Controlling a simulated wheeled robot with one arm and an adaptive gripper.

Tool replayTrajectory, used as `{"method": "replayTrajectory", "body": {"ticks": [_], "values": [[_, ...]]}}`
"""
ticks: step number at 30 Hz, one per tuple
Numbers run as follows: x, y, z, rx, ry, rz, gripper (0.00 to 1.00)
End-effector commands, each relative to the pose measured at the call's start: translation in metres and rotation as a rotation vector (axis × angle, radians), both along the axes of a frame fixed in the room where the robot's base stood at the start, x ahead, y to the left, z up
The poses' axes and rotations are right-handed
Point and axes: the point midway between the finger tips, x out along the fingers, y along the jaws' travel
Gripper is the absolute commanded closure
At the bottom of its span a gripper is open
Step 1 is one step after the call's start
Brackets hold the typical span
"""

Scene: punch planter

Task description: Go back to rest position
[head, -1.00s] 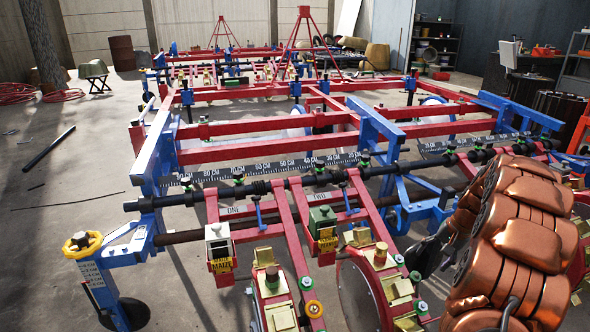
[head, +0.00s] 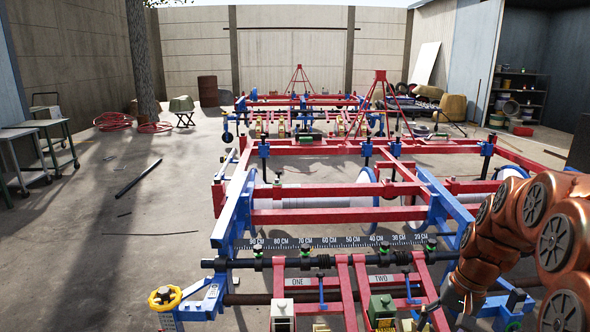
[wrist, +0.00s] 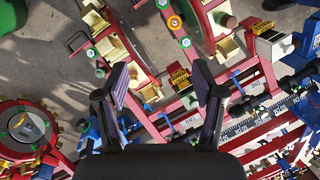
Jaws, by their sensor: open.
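My gripper (wrist: 161,88) shows in the wrist view with its two dark fingers spread apart and nothing between them. It is above the punch planter, with planter parts visible below and beyond the fingers. In the head view my copper-coloured arm is at the right, and the gripper is hard to make out there. The punch planter (head: 340,216) has a red and blue frame with a scale bar in centimetres. Row units labelled ONE (head: 297,282) and TWO (head: 381,279) hang at its front. A yellow handwheel (head: 165,298) is at its front left corner.
A second red and blue machine (head: 300,100) stands behind. Open concrete floor (head: 110,220) lies to the left, with a dark bar (head: 138,178) on it. Grey tables (head: 40,150) stand at the far left. Shelves (head: 518,98) are at the back right.

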Motion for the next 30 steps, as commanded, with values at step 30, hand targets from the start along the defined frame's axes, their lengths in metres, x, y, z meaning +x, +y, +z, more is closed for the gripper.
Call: {"method": "replayTrajectory", "body": {"ticks": [30], "values": [[-0.235,0.15,0.243,-0.163,0.125,0.502,0.32]]}}
